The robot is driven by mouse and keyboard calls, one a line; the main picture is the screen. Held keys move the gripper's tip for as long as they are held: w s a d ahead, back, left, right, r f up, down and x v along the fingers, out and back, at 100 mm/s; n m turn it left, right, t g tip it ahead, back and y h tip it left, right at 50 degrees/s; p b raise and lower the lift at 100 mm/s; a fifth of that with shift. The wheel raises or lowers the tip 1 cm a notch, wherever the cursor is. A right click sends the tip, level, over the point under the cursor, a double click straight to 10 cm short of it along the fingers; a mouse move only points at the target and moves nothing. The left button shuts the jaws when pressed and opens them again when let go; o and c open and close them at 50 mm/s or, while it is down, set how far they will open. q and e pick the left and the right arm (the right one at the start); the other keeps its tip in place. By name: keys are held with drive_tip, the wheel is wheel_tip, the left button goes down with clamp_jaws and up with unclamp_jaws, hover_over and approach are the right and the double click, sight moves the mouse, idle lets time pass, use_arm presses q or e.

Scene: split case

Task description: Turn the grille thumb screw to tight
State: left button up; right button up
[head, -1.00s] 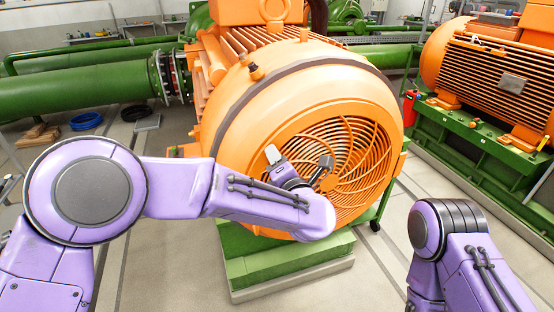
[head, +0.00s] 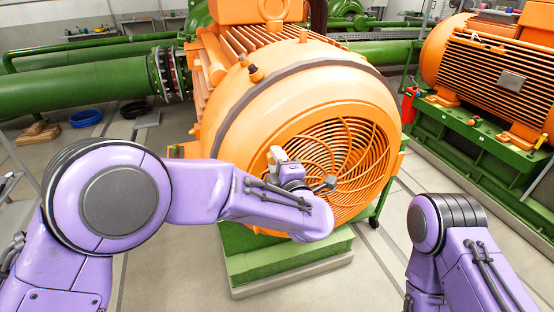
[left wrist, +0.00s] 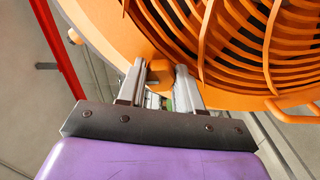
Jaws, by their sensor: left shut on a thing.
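The orange grille (head: 350,150) covers the round end of the large orange motor (head: 290,95). It also shows in the left wrist view (left wrist: 235,45), with its curved ribs filling the upper right. The thumb screw (left wrist: 160,73) is a small orange block at the grille's rim, between the two grey fingers of my left gripper (left wrist: 160,68). The fingers are shut on it. In the head view my left gripper (head: 277,156) is at the grille's left edge, and the wrist hides most of the screw. My right arm shows at the lower right, with its gripper out of view.
The motor stands on a green base (head: 290,262) on a pale floor. A second orange motor (head: 490,75) stands on a green frame to the right. A green pipe (head: 75,88) runs at the left. A red bar (left wrist: 60,50) is at the left wrist view's left.

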idle(0.5)
use_arm(q)
drive_tip(key=o, duration=1)
drive_tip(key=shift+o, duration=0.2)
drive_tip(key=shift+r, duration=0.1)
